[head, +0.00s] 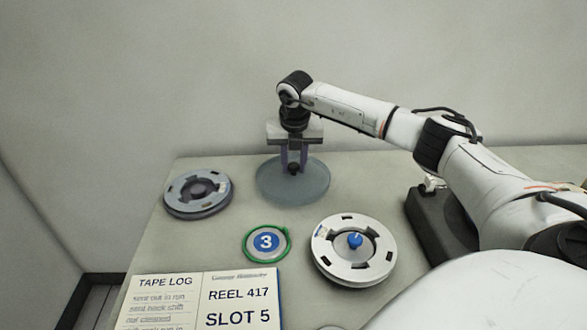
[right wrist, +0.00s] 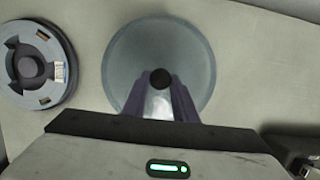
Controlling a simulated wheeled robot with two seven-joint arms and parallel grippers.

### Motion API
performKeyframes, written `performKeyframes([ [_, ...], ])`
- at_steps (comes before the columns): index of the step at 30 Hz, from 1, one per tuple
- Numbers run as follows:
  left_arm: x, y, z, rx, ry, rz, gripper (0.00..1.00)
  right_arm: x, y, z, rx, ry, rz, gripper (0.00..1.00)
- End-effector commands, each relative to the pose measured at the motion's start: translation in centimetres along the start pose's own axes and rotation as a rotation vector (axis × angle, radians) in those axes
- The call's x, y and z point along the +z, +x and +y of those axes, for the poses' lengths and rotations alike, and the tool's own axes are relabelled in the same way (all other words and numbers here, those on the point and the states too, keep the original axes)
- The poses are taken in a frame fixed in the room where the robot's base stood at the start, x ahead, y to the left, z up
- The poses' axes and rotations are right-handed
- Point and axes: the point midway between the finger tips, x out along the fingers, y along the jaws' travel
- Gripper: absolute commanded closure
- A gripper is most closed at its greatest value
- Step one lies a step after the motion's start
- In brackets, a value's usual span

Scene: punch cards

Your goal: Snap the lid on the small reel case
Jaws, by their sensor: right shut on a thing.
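The lid is a round, translucent blue-grey disc (head: 312,188) with a dark knob at its centre. It also shows in the right wrist view (right wrist: 130,60). My right gripper (head: 293,167) points straight down and is shut on the knob. I cannot tell whether the lid rests on the table or hangs just above it. A grey reel with a dark hub (head: 180,203) sits at the left. A paler reel with a blue knob (head: 327,240) sits nearer, at the right. Which of them is in the small reel case is not clear. My left gripper is out of view.
A green ring around a blue "3" disc (head: 266,242) lies between the reels. An open tape log (head: 200,300) reads "REEL 417, SLOT 5" at the front. The grey table (head: 215,240) is bare between these things. A wall stands behind it.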

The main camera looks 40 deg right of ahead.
Motion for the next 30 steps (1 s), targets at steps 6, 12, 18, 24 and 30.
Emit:
performKeyframes([
  [6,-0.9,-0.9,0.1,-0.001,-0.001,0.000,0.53,0.4,-1.6,0.0,0.001,0.000,-0.001,0.92],
  [12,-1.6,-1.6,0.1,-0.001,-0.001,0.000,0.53,0.7,-2.8,0.0,0.000,0.000,-0.001,0.92],
  [18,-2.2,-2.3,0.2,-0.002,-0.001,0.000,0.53,1.0,-3.9,0.0,0.000,0.000,-0.001,0.92],
  [24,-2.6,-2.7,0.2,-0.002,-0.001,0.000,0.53,1.2,-4.7,0.0,0.000,0.000,0.000,0.92],
  [30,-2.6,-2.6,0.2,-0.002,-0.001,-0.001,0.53,1.2,-4.6,0.0,0.000,0.000,0.000,0.92],
])
